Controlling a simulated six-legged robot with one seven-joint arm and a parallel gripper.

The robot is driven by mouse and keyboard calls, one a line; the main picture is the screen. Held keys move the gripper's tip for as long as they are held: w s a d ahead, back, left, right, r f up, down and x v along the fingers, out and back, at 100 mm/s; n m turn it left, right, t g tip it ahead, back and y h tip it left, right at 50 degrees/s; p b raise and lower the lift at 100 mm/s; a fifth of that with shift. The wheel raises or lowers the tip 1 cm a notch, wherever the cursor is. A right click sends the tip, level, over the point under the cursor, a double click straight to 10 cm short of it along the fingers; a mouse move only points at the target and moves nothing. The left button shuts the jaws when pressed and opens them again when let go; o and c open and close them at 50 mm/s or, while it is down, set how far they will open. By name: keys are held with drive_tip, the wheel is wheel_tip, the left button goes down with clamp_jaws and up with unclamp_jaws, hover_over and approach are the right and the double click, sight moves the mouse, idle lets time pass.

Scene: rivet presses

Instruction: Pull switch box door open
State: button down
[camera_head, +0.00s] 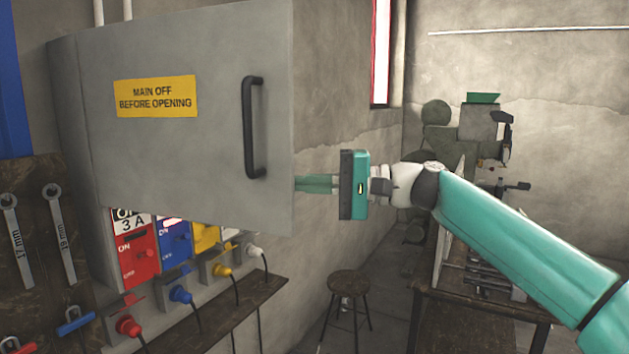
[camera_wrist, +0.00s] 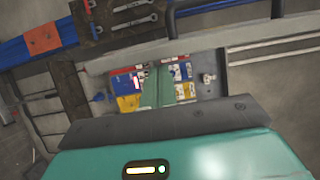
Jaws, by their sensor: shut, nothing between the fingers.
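The grey switch box door (camera_head: 190,130) fills the left of the head view, with a yellow warning label (camera_head: 155,95) and a black bar handle (camera_head: 253,127). It stands ajar, its free edge at the right, away from the switches. My gripper (camera_head: 315,183) reaches in from the right. Its teal fingers pass behind the door's free edge, so their tips are hidden there. In the wrist view the shut fingers (camera_wrist: 157,88) point toward the coloured switches (camera_wrist: 130,85), empty, and the handle (camera_wrist: 225,6) shows at the top. I cannot tell whether they touch the door.
Below the door are red (camera_head: 136,255), blue and yellow switches with plugs and cables. Wrenches (camera_head: 60,235) hang on a board at the left. A round stool (camera_head: 348,285) stands below my gripper. A workbench (camera_head: 480,295) with a green machine is at the right.

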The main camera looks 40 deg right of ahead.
drive_tip(key=shift+s+a, duration=0.15)
drive_tip(key=shift+s, duration=0.1)
drive_tip(key=s+a+m+t+h, duration=0.2)
drive_tip(key=s+a+h, duration=0.1)
drive_tip(key=a, duration=0.9)
drive_tip(key=s+a+m+t+h, duration=0.2)
drive_tip(key=s+a, duration=0.3)
drive_tip(key=a, duration=0.8)
drive_tip(key=shift+s+m+h, duration=0.35)
drive_tip(key=shift+m+h, duration=0.25)
drive_tip(key=shift+h, duration=0.3)
